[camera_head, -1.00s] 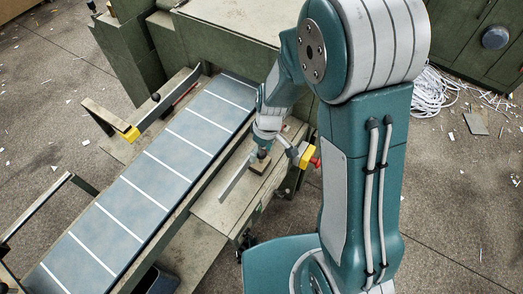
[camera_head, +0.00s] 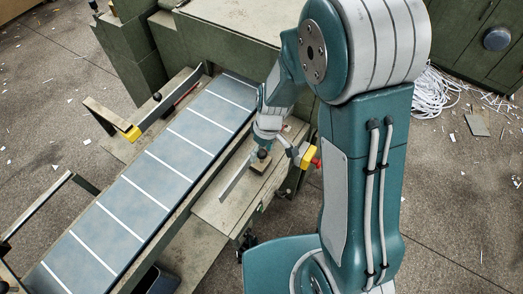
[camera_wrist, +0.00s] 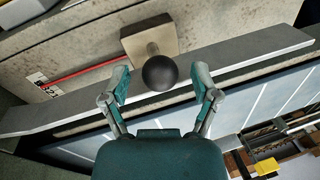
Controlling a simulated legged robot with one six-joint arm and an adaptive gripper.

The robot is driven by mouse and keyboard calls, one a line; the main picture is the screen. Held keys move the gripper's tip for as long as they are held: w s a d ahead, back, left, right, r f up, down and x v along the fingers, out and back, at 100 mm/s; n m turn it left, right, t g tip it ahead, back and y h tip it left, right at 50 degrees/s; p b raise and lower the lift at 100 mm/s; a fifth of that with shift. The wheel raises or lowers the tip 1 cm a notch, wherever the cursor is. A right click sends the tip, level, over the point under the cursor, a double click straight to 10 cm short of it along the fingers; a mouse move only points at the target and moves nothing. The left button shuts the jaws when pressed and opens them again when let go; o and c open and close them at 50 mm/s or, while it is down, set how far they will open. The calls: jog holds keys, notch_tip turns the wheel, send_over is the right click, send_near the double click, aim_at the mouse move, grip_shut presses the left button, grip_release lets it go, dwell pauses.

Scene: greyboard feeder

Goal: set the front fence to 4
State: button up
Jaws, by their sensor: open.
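The front fence (camera_wrist: 245,57) is a long grey bar beside the belt. It also shows in the head view (camera_head: 236,180), on the near side of the belt. A wooden block carries a black ball knob (camera_wrist: 161,73) by the fence. My gripper (camera_wrist: 164,84) is open, with one finger on each side of the knob and clear space between finger and knob. A red line runs from the block to a white number scale (camera_wrist: 45,86) at left in the wrist view. The digits are small, and I cannot read the setting surely. In the head view my gripper partly hides the block.
The blue-grey belt (camera_head: 148,195) with white stripes runs diagonally along the feeder. A far fence with a black knob (camera_head: 156,97) and yellow end stands across it. A red button on a yellow box (camera_head: 314,162) is close right of my gripper.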

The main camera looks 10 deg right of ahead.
jog(key=shift+r, duration=0.1)
notch_tip(320, 180, up, 12)
jog(key=w+d, duration=0.1)
jog(key=shift+w+d+f, duration=0.25)
jog(key=shift+w+d, duration=0.05)
dwell(0.4)
jog(key=s+d+r+m+t+h, duration=0.1)
jog(key=s+d+r+m+t, duration=0.6)
jog(key=s+r, duration=0.7)
jog(key=shift+s+d+r+m+h, duration=0.35)
jog(key=shift+d+m, duration=0.25)
jog(key=shift+d, duration=0.55)
